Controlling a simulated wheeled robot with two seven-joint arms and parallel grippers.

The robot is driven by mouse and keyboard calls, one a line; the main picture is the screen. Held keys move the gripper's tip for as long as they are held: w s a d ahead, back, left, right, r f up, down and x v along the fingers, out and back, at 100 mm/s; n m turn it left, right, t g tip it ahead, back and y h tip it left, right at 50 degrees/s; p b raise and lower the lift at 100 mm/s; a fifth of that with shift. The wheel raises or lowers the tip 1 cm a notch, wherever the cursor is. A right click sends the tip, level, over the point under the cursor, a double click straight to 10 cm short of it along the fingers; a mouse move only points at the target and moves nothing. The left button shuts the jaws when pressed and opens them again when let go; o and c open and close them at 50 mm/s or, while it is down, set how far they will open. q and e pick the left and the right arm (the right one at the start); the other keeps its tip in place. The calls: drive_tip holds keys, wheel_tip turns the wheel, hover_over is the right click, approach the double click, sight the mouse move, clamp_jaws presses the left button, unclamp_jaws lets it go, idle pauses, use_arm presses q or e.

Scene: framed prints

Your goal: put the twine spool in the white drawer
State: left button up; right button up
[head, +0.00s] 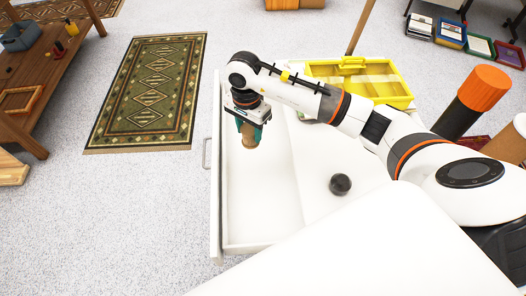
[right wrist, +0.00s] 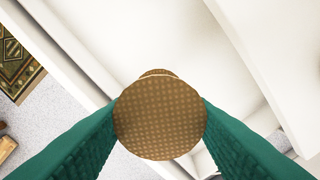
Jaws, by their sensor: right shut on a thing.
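The twine spool (head: 250,136) is brown, and my right gripper (head: 248,122) is shut on it. In the right wrist view the spool (right wrist: 160,118) sits between the two green fingers, its round patterned end toward the camera. The white drawer (head: 245,237) is pulled open, and its inside looks empty where I can see it. The gripper points down with the spool over the far part of the drawer; I cannot tell whether the spool touches the drawer floor. The drawer's inside (right wrist: 130,35) also shows pale behind the spool in the right wrist view. My left gripper is not in view.
A dark ball (head: 340,184) rests on the white top beside the open drawer. A yellow compartment box (head: 400,102) stands at the back of that top. A patterned rug (head: 150,95) and a wooden table (head: 62,62) lie to the left, with clear floor around the drawer front.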

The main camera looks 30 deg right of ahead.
drive_tip(key=f+m, duration=0.1)
drive_tip(key=f, duration=0.1)
drive_tip(key=d+f+b, duration=0.1)
drive_tip(key=f, duration=0.1)
drive_tip(key=f+m+b, duration=0.1)
drive_tip(key=f, duration=0.1)
drive_tip(key=shift+w+d+f+m, duration=0.2)
drive_tip(key=shift+f+m, duration=0.1)
drive_tip(key=shift+f, duration=0.1)
wheel_tip(320, 180, down, 10)
drive_tip(key=shift+r+b, duration=0.1)
drive_tip(key=shift+b, duration=0.7)
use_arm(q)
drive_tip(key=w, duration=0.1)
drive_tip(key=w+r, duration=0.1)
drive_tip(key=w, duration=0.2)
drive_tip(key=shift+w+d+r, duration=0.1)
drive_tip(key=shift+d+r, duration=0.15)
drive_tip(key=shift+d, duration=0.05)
use_arm(e)
drive_tip(key=shift+d+f, duration=0.1)
drive_tip(key=shift+f, duration=0.1)
drive_tip(key=o, duration=1)
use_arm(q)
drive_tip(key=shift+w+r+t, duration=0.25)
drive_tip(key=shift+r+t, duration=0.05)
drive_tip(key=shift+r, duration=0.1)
use_arm(e)
drive_tip(key=shift+r, duration=0.1)
